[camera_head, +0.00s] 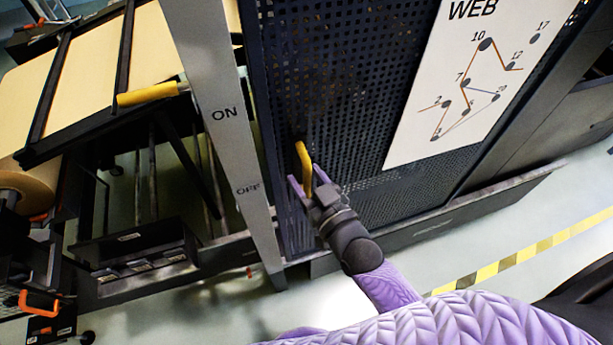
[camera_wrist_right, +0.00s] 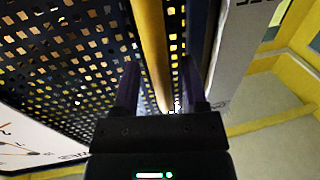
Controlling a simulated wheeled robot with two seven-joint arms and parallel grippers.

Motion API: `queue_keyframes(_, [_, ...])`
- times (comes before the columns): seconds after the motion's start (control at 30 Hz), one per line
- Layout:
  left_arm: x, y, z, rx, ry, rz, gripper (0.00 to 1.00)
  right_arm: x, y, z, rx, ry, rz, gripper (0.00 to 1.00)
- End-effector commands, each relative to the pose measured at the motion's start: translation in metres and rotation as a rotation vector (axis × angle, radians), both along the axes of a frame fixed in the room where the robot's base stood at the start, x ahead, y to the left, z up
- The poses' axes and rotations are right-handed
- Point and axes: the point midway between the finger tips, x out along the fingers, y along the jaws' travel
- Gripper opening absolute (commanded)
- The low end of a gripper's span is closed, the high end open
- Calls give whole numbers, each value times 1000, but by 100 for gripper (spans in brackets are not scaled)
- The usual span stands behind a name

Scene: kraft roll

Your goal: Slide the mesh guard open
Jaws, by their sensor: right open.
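The dark mesh guard (camera_head: 350,100) is a perforated panel filling the middle of the head view, with a white WEB diagram sheet on it. Its yellow handle (camera_head: 304,163) stands near the panel's left edge. My right gripper (camera_head: 303,186) is open at the handle, with its purple fingers on either side of it. In the right wrist view the yellow handle (camera_wrist_right: 152,50) runs down between the two fingers (camera_wrist_right: 160,85); whether they touch it I cannot tell. The guard's left edge is beside the grey post (camera_head: 215,120). My left gripper is not in view.
The grey post carries ON and OFF marks. Left of it is a yellow lever grip (camera_head: 148,94) by the kraft paper web (camera_head: 90,75). A dark base rail (camera_head: 440,215) runs under the guard. Yellow-black tape (camera_head: 520,255) marks the open floor at right.

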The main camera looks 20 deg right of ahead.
Motion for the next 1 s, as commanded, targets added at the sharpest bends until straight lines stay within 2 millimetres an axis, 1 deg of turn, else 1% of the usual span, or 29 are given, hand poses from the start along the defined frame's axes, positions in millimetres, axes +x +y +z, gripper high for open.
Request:
queue_keyframes(0.23, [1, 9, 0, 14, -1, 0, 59, 2, 1, 0, 0, 1, 0, 56])
queue_keyframes(0.27, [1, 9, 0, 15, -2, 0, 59, 2, 1, 0, 0, 1, 0, 52])
queue_keyframes(0.3, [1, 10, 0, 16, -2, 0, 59, 1, 1, 0, 0, 1, 0, 43])
queue_keyframes(0.37, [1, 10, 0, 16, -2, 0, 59, 1, 0, 0, 0, 1, 0, 30])
queue_keyframes(0.4, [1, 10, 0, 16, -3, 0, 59, 1, 0, 0, 0, 1, 0, 22])
queue_keyframes(0.47, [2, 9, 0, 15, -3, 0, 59, 1, 0, 0, 0, 1, 0, 9])
queue_keyframes(0.5, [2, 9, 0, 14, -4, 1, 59, 1, 0, 0, 0, 1, 0, 1])
queue_keyframes(1.0, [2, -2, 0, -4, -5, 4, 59, 1, 0, 0, 0, 2, 0, 0])
